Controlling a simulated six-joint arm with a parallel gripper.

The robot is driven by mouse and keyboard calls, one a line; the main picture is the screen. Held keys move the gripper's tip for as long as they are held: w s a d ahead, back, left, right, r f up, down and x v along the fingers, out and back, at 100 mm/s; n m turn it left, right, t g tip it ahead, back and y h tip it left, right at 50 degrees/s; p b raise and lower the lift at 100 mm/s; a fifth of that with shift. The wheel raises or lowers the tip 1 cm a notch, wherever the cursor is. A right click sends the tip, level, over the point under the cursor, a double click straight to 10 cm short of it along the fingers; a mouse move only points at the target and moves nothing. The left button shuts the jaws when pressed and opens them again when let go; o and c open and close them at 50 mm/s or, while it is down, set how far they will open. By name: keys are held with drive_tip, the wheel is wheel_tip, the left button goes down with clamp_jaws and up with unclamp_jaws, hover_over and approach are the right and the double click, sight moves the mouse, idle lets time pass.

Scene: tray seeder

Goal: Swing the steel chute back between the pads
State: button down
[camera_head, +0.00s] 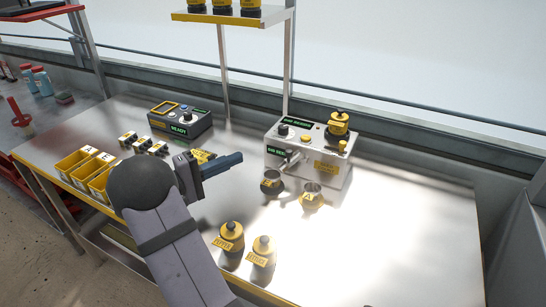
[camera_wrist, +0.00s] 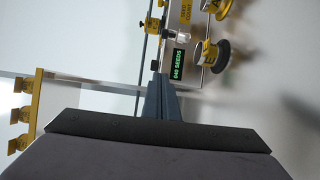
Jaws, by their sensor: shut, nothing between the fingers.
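The steel chute (camera_head: 292,158) is a small bright piece on the front of the seed counter (camera_head: 325,170). It points down and to the left, toward the dark round cup (camera_head: 271,184) on the left pad. A second cup (camera_head: 312,198), on a yellow base marked A, stands to the right. In the wrist view the chute (camera_wrist: 182,38) shows beside the green seed display. My gripper (camera_head: 240,157) is shut and empty, left of the chute and apart from it. Its closed fingers also show in the wrist view (camera_wrist: 162,82). The chute's exact angle is hard to tell.
Two yellow-black jars (camera_head: 230,237) stand at the front of the steel bench. A control box reading READY (camera_head: 181,122) and yellow bins (camera_head: 72,165) are at the left. A shelf (camera_head: 232,18) rises behind. The bench's right side is clear.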

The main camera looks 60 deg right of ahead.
sight(291, 159)
drive_tip(key=s+d+p, duration=0.3)
drive_tip(key=s+d, duration=0.5)
drive_tip(key=shift+s, duration=0.3)
idle(0.3)
drive_tip(key=shift+a, duration=0.1)
idle(0.4)
